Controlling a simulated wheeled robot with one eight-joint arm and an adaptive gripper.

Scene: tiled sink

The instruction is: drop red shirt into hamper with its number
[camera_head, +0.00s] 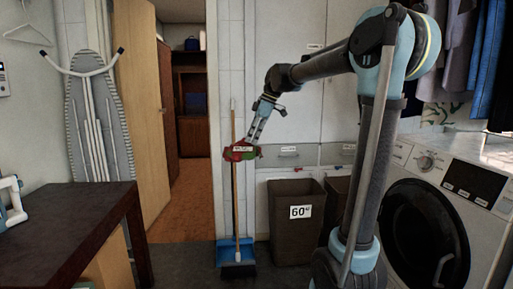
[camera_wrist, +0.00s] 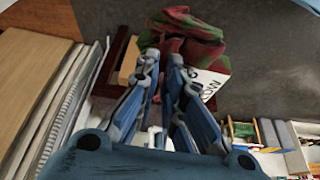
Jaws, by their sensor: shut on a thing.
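The red shirt (camera_head: 248,155), bunched up and with green patches, hangs in the air from my gripper (camera_head: 255,138). In the wrist view the shirt (camera_wrist: 188,32) lies at the tips of my gripper (camera_wrist: 163,62), which is shut on it. A white tag (camera_wrist: 210,82) is on the shirt, its text too small and turned to read for sure. A brown hamper (camera_head: 290,245) with a white "60°" label (camera_head: 300,212) stands on the floor, to the right of and below the shirt. A second brown hamper (camera_head: 338,200) is partly hidden behind my arm, and its label is not visible.
A broom (camera_head: 235,190) and blue dustpan (camera_head: 237,252) stand left of the hamper. A washing machine (camera_head: 440,210) is at right, a dark table (camera_head: 70,220) at left. An ironing board (camera_head: 98,120) leans by the open doorway.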

